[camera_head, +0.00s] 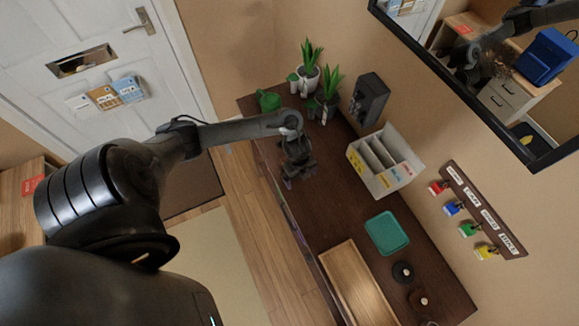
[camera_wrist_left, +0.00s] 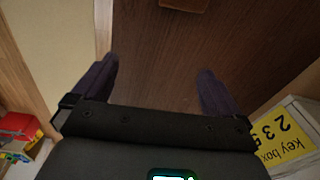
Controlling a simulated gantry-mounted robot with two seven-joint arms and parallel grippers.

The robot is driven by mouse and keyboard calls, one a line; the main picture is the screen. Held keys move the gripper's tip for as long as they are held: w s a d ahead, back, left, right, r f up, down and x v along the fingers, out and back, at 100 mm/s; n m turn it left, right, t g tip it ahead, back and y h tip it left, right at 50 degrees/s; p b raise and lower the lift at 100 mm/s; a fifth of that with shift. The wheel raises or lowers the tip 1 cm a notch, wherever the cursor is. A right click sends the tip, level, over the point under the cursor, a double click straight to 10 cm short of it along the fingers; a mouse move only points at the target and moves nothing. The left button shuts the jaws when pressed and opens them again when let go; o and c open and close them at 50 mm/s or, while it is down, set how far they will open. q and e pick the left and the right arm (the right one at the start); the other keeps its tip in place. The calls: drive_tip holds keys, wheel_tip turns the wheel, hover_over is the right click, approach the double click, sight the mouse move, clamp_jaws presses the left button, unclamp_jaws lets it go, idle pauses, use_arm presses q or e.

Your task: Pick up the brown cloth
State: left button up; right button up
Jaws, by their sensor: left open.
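I cannot make out a brown cloth in either view. My left gripper (camera_head: 293,178) hangs over the dark brown table (camera_head: 320,208), left of the key box (camera_head: 376,177) in the head view. In the left wrist view the gripper (camera_wrist_left: 156,68) is open, with two dark fingers wide apart. Nothing is between them but bare dark wood below. My right gripper is not in view.
A teal tray (camera_head: 386,233), a wooden tray (camera_head: 358,288) and black round items (camera_head: 403,272) lie farther along the table. Plants (camera_head: 331,84), a green watering can (camera_head: 268,100) and a black rack (camera_head: 369,98) stand at the other end.

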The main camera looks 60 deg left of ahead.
use_arm(q)
drive_tip(key=shift+g+y, duration=0.4)
drive_tip(key=a, duration=0.3)
drive_tip(key=w+a+r+b, duration=0.1)
drive_tip(key=a, duration=0.1)
drive_tip(key=a+r, duration=0.1)
drive_tip(key=a, duration=0.2)
drive_tip(key=shift+w+a, duration=0.25)
drive_tip(key=shift+a, duration=0.1)
wheel_tip(320, 180, down, 3)
drive_tip(key=shift+f+b, duration=0.15)
drive_tip(key=shift+b, duration=0.5)
drive_tip(key=shift+w+f, duration=0.1)
drive_tip(key=shift+f, duration=3.1)
drive_tip(key=shift+c, duration=0.2)
drive_tip(key=c, duration=1)
